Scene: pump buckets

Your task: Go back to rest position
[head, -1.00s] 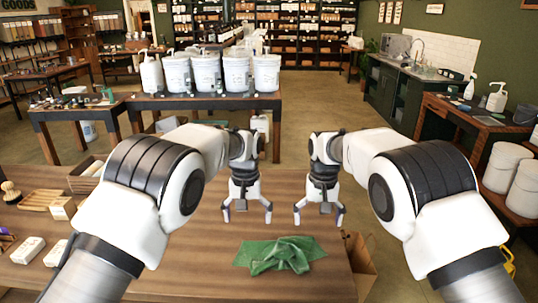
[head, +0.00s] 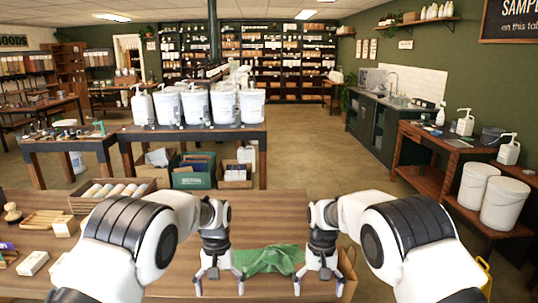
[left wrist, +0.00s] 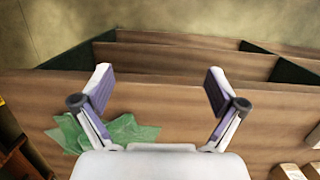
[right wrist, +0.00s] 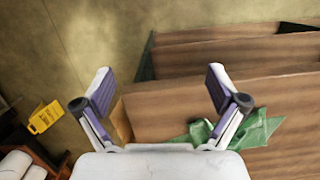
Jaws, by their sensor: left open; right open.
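My left gripper (head: 219,284) is open and empty in the head view, pointing down over the wooden table (head: 285,212), left of a crumpled green cloth (head: 267,260). My right gripper (head: 319,284) is open and empty, pointing down at the cloth's right side. Each wrist view shows spread fingers with nothing between them, at the left gripper (left wrist: 158,75) and the right gripper (right wrist: 159,75). The cloth shows beside the left finger in the left wrist view (left wrist: 120,130), and partly behind the right finger in the right wrist view (right wrist: 255,128).
Several white pump buckets (head: 196,105) stand on a table at the back. Crates (head: 195,172) are beneath it. A brush (head: 12,212), a tray of rolls (head: 115,188) and small boxes lie at the near table's left. White buckets (head: 505,205) stand at right.

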